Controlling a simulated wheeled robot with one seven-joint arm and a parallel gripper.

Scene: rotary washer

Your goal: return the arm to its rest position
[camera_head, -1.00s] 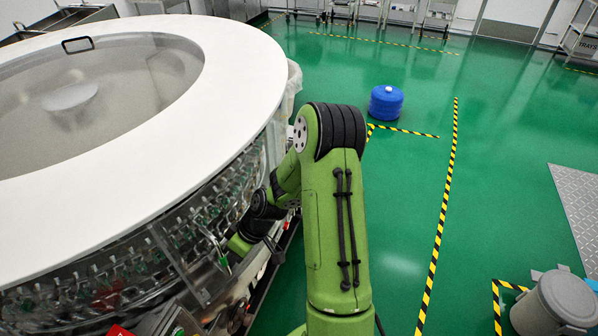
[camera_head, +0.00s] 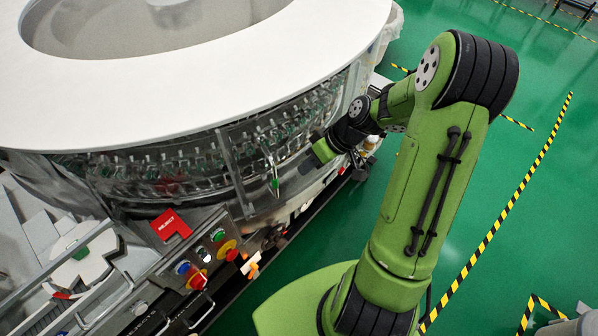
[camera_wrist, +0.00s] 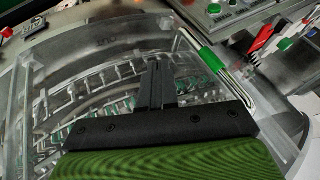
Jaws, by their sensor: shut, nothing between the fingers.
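My green arm (camera_head: 425,180) rises from the lower middle of the head view, bends at a high elbow and reaches down to the left. My gripper (camera_wrist: 157,66) is shut and empty in the wrist view, its two black fingers together. In the head view the hand (camera_head: 322,150) is beside the clear side of the rotary washer (camera_head: 180,105). I cannot tell whether it touches the washer. The fingertips are hard to make out in the head view.
A control panel with buttons (camera_head: 205,262) and a red reject sign (camera_head: 170,225) are at the washer's front. Open green floor (camera_head: 475,215) with striped tape lies to the right.

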